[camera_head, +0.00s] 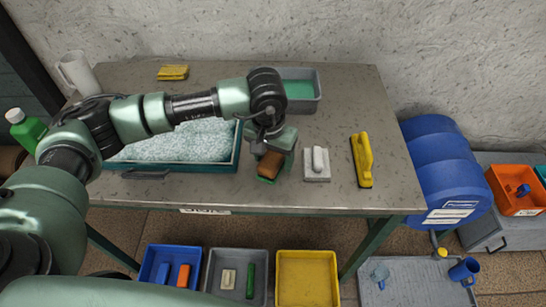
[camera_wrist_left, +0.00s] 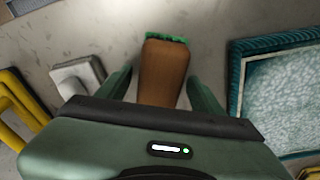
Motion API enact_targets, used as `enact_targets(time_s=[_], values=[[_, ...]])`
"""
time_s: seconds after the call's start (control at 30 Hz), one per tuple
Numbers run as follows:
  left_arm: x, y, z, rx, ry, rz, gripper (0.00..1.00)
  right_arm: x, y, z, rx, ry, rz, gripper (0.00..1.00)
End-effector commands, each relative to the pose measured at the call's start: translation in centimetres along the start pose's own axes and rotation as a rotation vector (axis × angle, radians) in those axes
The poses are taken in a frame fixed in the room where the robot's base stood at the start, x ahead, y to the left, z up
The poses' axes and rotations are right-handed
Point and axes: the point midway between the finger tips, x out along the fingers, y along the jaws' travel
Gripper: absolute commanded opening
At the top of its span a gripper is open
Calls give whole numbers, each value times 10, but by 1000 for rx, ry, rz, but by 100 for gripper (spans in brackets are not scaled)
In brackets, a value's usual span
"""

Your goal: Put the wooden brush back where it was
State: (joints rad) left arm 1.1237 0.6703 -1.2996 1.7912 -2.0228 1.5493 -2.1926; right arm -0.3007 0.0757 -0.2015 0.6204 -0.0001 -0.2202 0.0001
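The wooden brush (camera_head: 270,165) has a brown wooden body and green bristles. It is at the table's front part, between the teal-rimmed tray and a white-handled grey block. My left gripper (camera_head: 274,152) is directly over it, pointing down. In the left wrist view the brush (camera_wrist_left: 163,72) lies between the two fingers of my left gripper (camera_wrist_left: 160,84), with a visible gap on each side, so the fingers are open around it. Whether the brush touches the tabletop is hard to tell. My right gripper is not in view.
The teal-rimmed tray (camera_head: 236,160) of pale speckled rug is left of the brush. The white-handled block (camera_head: 317,165) and a yellow-handled brush (camera_head: 362,160) are to its right. A grey tub (camera_head: 318,92) stands behind. The table's right front is clear.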

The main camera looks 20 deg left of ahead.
Motion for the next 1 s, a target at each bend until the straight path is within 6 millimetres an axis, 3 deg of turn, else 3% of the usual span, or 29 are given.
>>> enact_targets(time_s=[0.27, 0.7, 1.0], values=[[-8, 0, -1, 0, 3, 0, 67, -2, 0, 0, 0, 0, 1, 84], [-95, 0, -1, 0, 5, 0, 67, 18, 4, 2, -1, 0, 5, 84], [-122, 0, 0, 1, 1, 0, 67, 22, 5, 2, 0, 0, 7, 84]])
